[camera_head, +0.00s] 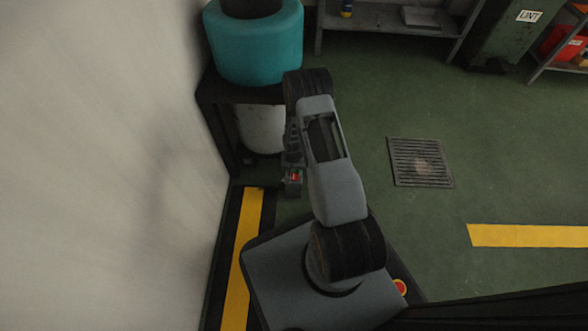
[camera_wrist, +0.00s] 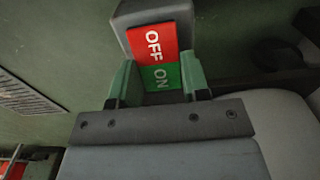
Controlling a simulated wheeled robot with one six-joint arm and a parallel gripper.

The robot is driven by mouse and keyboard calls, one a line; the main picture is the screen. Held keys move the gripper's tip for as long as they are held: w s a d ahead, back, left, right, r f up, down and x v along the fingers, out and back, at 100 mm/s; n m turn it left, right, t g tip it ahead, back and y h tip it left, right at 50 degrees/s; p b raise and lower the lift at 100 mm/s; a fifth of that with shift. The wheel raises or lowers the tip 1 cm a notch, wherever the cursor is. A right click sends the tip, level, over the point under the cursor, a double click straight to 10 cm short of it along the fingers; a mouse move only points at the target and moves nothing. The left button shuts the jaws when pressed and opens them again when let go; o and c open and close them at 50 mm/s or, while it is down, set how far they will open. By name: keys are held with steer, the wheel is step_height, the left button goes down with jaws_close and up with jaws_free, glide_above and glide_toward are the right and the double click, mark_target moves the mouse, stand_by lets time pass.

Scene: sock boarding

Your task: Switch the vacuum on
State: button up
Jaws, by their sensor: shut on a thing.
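In the wrist view a switch (camera_wrist: 152,42) has a red face marked OFF and a green face marked ON, with a grey block at its far end. My gripper (camera_wrist: 160,75) has a green-tinted finger on each side of the green ON face and is shut on the switch. In the head view my gripper (camera_head: 292,166) points down beside the black stand, with the small red patch of the switch (camera_head: 294,177) at its tip. The switch's position is hard to tell. No part in view is labelled as the vacuum.
A teal drum (camera_head: 255,48) with a dark top sits on a black stand (camera_head: 219,120), above a white cylinder (camera_head: 262,128). A pale wall (camera_head: 100,160) is close on the left. A floor grate (camera_head: 420,162) lies right. Shelves (camera_head: 385,17) and a LINT bin (camera_head: 510,35) stand behind open floor.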

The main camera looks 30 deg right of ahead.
mark_target(294, 171)
steer(key=shift+w+d+f+g+y, duration=0.15)
steer(key=shift+g+y, duration=0.25)
steer(key=shift+g, duration=0.3)
steer(key=shift+c, duration=0.2)
steer(key=o, duration=0.9)
steer(key=shift+r+p, duration=0.35)
steer(key=shift+r, duration=0.25)
step_height(294, 171, up, 3)
steer(key=shift+r+p, duration=0.1)
steer(key=shift+p, duration=0.75)
steer(key=s+a+r+p, duration=0.1)
steer(key=s+r+p, duration=0.1)
steer(key=s+r, duration=0.1)
steer(key=s+a+r+p, duration=0.1)
steer(key=s+r+p, duration=0.1)
steer(key=s, duration=0.4)
steer(key=s+r+p, duration=0.2)
steer(key=s+r, duration=0.1)
steer(key=s, duration=0.1)
steer(key=shift+s+a+r, duration=0.4)
